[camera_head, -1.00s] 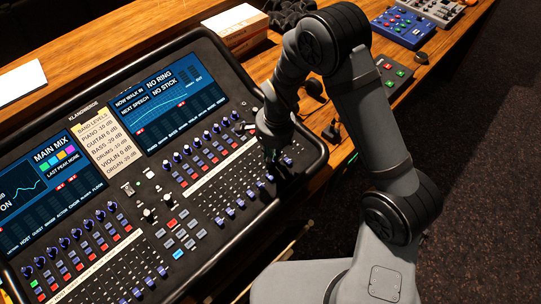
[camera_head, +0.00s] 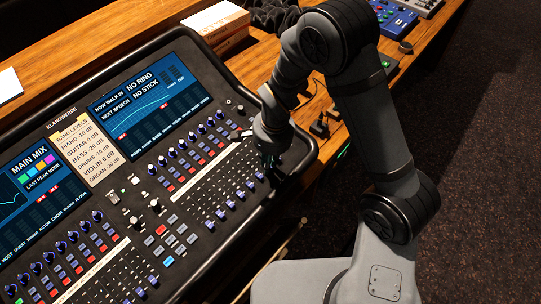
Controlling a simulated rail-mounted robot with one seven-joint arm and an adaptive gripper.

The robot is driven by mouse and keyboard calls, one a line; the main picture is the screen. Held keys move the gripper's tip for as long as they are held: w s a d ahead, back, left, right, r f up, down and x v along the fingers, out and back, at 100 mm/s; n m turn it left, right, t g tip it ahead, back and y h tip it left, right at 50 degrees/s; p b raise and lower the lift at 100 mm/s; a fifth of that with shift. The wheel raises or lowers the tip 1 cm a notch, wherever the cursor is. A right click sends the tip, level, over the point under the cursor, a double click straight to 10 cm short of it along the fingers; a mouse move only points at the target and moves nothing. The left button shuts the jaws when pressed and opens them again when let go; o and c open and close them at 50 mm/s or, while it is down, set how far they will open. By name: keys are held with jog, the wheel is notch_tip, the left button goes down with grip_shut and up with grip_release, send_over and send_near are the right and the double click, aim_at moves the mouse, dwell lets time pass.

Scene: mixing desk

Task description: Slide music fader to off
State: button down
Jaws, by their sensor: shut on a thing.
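The mixing desk (camera_head: 100,168) fills the left and middle of the head view, with two screens and rows of sliding faders. My gripper (camera_head: 268,166) points down at the right end of the right-hand fader bank (camera_head: 215,195). It is shut on a fader there. The fingers and wrist hide most of the held fader. Its label is too small to read, so I cannot tell by name whether it is the music fader. Several blue fader caps (camera_head: 230,205) show in a slanting row to the left of my gripper.
A yellow note of band levels (camera_head: 85,150) sits between the screens. Behind the desk are a cardboard box (camera_head: 217,24) and a wooden table (camera_head: 110,45). A blue device (camera_head: 393,18) stands at the upper right. The dark floor (camera_head: 480,190) at the right is clear.

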jog(key=shift+s+d+f, duration=0.1)
jog(key=shift+s+d, duration=0.15)
jog(key=shift+d, duration=0.05)
jog(key=c, duration=1.9)
grip_release()
jog(key=shift+s, duration=0.1)
jog(key=shift+o, duration=1.2)
jog(key=shift+o, duration=0.4)
jog(key=shift+r, duration=0.35)
notch_tip(320, 180, up, 11)
jog(key=shift+s+d+r, duration=0.2)
jog(key=shift+s+d, duration=0.1)
jog(key=shift+d, duration=0.15)
